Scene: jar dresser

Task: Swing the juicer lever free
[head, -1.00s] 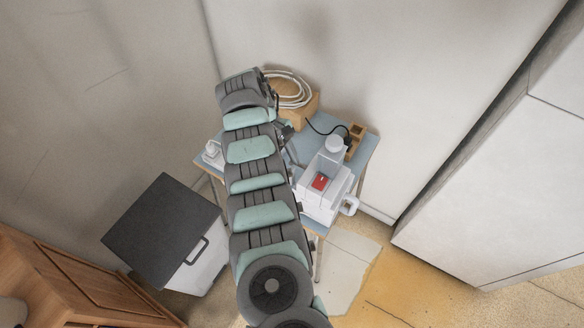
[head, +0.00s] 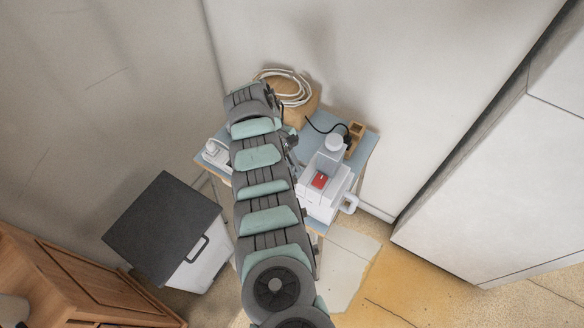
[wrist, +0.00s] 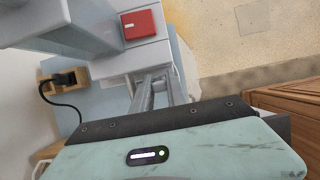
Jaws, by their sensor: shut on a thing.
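The white juicer (head: 318,198) with a red switch (head: 320,180) stands on the blue-topped table. It also shows in the wrist view (wrist: 165,57), with its red switch at the top. My gripper (wrist: 160,78) shows in the wrist view, its two fingers reaching to the juicer's side just below the switch. It is shut on a part there, taken to be the juicer lever; the fingers hide most of that part. In the head view my arm covers the left part of the table, and the grip itself is hard to make out.
A wooden block with a black plug and cord (head: 354,135) is at the back right. A small white device (head: 213,149) sits at the left edge. A black-lidded bin (head: 163,226) stands on the floor at left.

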